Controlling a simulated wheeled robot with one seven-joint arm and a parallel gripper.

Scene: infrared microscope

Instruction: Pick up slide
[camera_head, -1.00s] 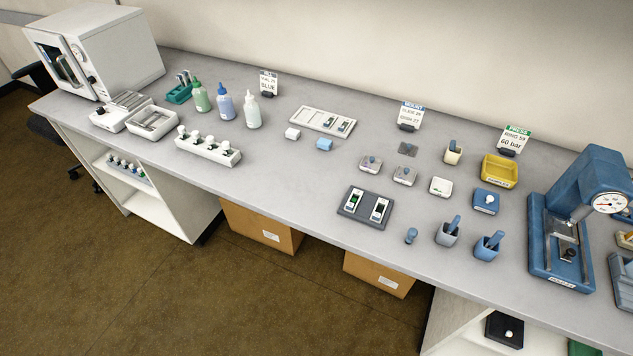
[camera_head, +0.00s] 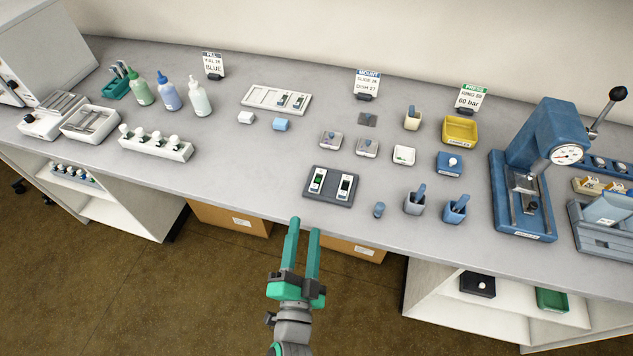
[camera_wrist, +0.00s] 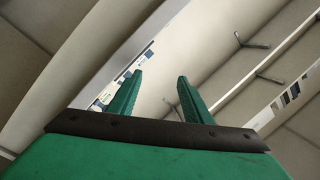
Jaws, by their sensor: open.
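Small slide-like pieces lie in two holders in the head view. My green gripper (camera_head: 304,227) is open and empty, in front of the bench edge and below the dark tray in the picture. In the wrist view my gripper (camera_wrist: 160,82) also shows apart fingers with nothing between them.
A blue press (camera_head: 530,165) is at the right. Bottles (camera_head: 199,97) and a white knobbed block (camera_head: 155,146) are left.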

